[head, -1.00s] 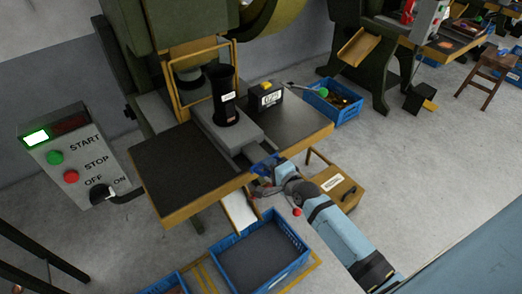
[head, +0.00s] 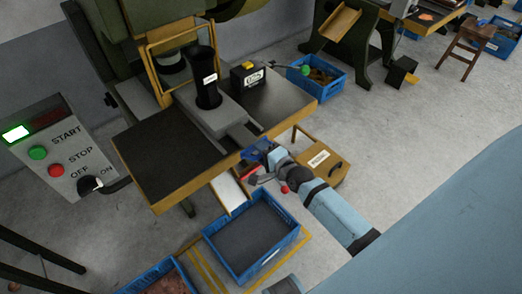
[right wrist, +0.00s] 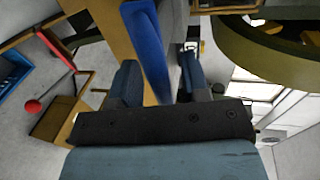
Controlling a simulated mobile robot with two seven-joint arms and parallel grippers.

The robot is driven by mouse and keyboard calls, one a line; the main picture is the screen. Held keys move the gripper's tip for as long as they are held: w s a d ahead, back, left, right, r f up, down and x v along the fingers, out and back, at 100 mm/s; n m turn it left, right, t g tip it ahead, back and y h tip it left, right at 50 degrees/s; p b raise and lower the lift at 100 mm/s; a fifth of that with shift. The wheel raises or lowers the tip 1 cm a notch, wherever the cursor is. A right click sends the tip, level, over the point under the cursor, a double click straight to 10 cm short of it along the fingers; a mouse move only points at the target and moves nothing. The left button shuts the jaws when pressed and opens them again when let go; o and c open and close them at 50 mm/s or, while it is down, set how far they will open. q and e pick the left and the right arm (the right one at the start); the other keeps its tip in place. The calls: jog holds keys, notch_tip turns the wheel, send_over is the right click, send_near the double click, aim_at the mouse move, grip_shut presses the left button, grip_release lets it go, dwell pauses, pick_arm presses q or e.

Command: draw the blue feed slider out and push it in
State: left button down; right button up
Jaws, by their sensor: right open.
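The blue feed slider (head: 258,151) shows as a small blue end at the front edge of the press table, in line with the grey guide under the black feed tube. My right gripper (head: 261,170) is right at this blue end, below the table edge. In the right wrist view the slider is a long blue bar (right wrist: 148,45) lying between the two spread fingers of the gripper (right wrist: 160,78). The jaws are open around it. Whether a finger touches it I cannot tell. My left gripper is not in view.
The press table (head: 165,155) has a raised edge close to my right gripper. Below it are a white chute (head: 229,190) and a blue crate (head: 250,262). A control box (head: 60,150) is at the left.

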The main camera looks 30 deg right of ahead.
pick_arm(q)
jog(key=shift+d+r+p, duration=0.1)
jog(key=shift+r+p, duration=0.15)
jog(key=shift+p, duration=0.2)
pick_arm(e)
jog(key=v, duration=1.3)
jog(key=shift+s, duration=0.15)
